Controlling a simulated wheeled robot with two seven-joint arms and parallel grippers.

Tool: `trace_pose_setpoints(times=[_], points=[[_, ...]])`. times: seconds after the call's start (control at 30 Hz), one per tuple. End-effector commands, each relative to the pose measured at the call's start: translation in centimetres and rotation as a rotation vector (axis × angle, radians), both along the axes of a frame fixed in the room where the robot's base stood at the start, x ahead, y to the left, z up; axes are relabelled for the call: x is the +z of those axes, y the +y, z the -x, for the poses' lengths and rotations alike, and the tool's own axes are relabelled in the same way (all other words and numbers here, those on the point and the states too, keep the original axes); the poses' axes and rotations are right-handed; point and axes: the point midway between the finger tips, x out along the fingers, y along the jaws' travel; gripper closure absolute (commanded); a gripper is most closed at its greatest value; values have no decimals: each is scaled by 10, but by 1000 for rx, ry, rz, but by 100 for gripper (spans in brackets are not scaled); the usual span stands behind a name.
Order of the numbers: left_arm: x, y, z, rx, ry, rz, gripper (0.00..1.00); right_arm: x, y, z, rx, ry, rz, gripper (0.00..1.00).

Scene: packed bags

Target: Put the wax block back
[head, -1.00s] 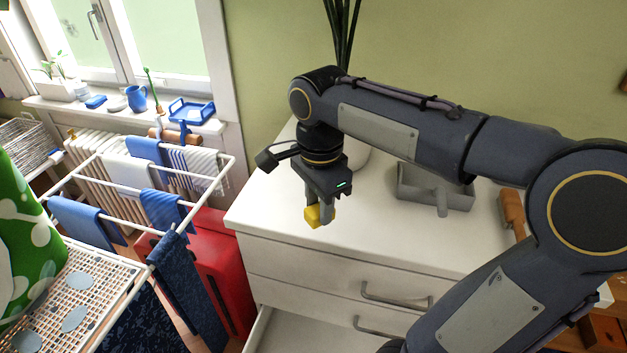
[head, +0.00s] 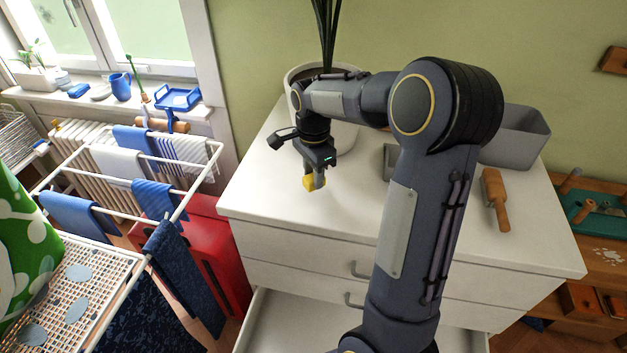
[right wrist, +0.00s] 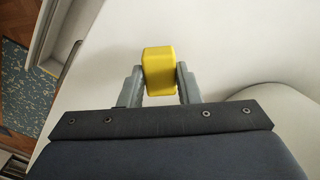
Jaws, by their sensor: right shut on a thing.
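The yellow wax block (right wrist: 158,72) is between the two fingers of my right gripper (right wrist: 160,84) in the right wrist view, and the fingers are shut on it. In the head view my right gripper (head: 316,180) points down over the left part of the white dresser top (head: 262,190), with the yellow wax block (head: 309,184) at its tips. I cannot tell for sure whether the block touches the top. My left gripper is not in view.
A plant pot (head: 345,137) stands behind the gripper. A grey bin (head: 518,136) and a wooden-handled brush (head: 495,200) are on the right of the dresser. An open drawer (head: 283,325) sticks out below. A drying rack (head: 85,215) and red suitcase (head: 205,255) stand left.

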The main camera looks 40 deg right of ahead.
Motion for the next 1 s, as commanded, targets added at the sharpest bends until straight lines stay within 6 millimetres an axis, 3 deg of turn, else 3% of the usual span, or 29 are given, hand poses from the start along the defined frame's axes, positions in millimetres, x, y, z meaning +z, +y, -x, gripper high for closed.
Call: trace_pose_setpoints(times=[0.2, 0.6, 0.63, 0.77, 1.0], points=[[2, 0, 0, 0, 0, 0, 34, -29, 0, 0, 0, 3, -1, 88], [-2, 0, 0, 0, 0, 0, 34, -35, 0, 0, 0, 1, 0, 88], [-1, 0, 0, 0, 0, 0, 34, -34, 0, 0, 0, 1, 0, 67], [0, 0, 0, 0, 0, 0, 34, -33, 0, 0, 0, 1, 0, 50], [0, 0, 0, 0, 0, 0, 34, -33, 0, 0, 0, 1, 0, 48]])
